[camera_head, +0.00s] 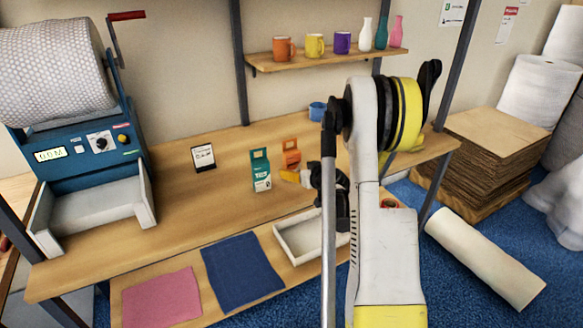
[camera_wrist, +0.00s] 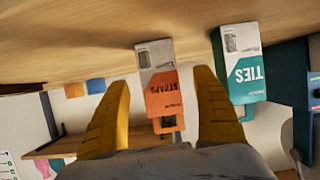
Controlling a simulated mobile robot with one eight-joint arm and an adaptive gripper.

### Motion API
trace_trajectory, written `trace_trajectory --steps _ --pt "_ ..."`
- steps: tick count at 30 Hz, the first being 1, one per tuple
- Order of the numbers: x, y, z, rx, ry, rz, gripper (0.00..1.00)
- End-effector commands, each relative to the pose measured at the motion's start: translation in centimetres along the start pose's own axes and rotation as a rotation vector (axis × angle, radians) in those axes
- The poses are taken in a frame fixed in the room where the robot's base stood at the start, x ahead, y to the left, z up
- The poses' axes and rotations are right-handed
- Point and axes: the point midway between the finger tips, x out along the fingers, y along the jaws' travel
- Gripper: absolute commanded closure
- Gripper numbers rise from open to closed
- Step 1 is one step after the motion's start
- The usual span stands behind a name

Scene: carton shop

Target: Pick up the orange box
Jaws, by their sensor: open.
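The orange box (camera_head: 291,155) stands on the wooden workbench, behind and to the right of a teal box (camera_head: 260,170). In the wrist view, which looks upside down, the orange box (camera_wrist: 167,101) has a white and orange face reading STRAPS. The teal box (camera_wrist: 240,66), reading TIES, is close beside it on the right. My gripper (camera_wrist: 160,82) is open and empty, its yellow fingers on either side of the orange box in that view; the right finger shows between the two boxes. In the head view, my gripper (camera_head: 298,178) is just in front of the orange box, partly hidden by my arm.
A white tray (camera_head: 284,254) lies near the bench's front edge, below my gripper. A small card stand (camera_head: 203,158) is left of the boxes. A blue cup (camera_head: 317,111) is behind. A shelf (camera_head: 275,63) with cups and bottles hangs above. The bench left of the teal box is mostly clear.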

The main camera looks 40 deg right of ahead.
Motion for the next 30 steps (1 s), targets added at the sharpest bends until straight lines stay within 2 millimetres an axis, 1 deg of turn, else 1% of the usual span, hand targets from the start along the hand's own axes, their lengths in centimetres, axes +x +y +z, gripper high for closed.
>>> trace_trajectory --steps 3,6,9,17,18,20,21,23,30 --pt "2.0 0.0 0.1 -0.002 -0.001 -0.001 0.22" --pt "3.6 0.0 0.0 -0.001 -0.001 -0.002 0.22" --pt "4.5 0.0 -0.1 -0.001 -0.001 -0.001 0.22" --pt "4.7 0.0 -0.3 -0.001 -0.001 0.0 0.22" --pt "4.7 0.0 -0.3 -0.001 -0.001 0.0 0.34" --pt "4.7 0.0 -0.2 -0.001 -0.001 0.0 0.52" --pt "4.7 0.0 -0.2 -0.001 -0.001 0.0 0.64" --pt "4.7 0.0 -0.2 -0.001 -0.001 0.0 0.82" --pt "4.7 0.0 -0.2 -0.001 -0.001 0.0 0.82"
